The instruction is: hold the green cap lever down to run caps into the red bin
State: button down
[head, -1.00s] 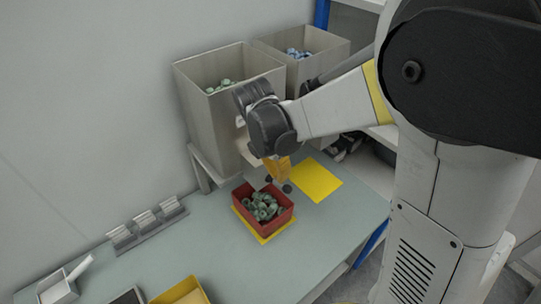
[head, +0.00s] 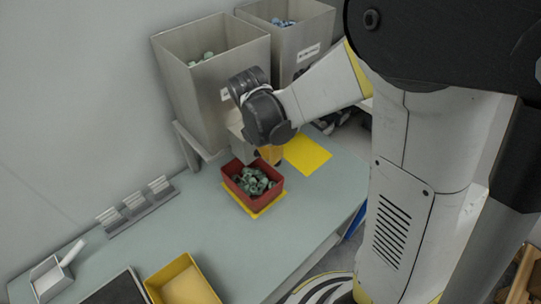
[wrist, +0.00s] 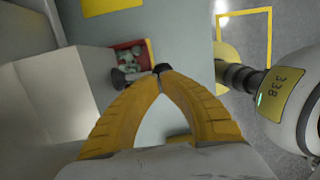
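The red bin (head: 233,187), holding several green caps (head: 252,181), sits on a yellow mat on the table. The left grey hopper (head: 195,95) holds green caps and stands behind the bin. My gripper (head: 270,158) is low at the hopper's front, just above the bin's back edge, mostly hidden by my wrist. In the wrist view, my gripper's yellow fingers (wrist: 161,72) meet at their tips with nothing clearly between them. The red bin (wrist: 142,45) shows beyond them. A dark, knob-like part (wrist: 119,77) lies left of the tips; I cannot tell if it is the lever.
A second hopper (head: 289,45) with blue caps stands to the right. An empty yellow mat (head: 307,153) lies right of the red bin. The table's middle is clear.

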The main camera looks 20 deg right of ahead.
jog(key=shift+s+d+f+t, duration=0.1)
jog(key=shift+s+f+t, duration=0.1)
jog(key=shift+t, duration=0.1)
jog(key=f+t+y+b, duration=0.1)
jog(key=t+b, duration=0.1)
jog(key=f+t+y+b, duration=0.1)
jog(key=f+t+b, duration=0.1)
jog(key=b, duration=0.1)
jog(key=s+f+t+y+b, duration=0.1)
jog(key=f+t+b, duration=0.1)
jog(key=shift+d+m+t+b, duration=0.2)
jog(key=shift+m+t+b, duration=0.1)
jog(key=shift+m+b, duration=0.1)
jog(key=shift+f, duration=0.1)
dwell(0.3)
dwell(0.6)
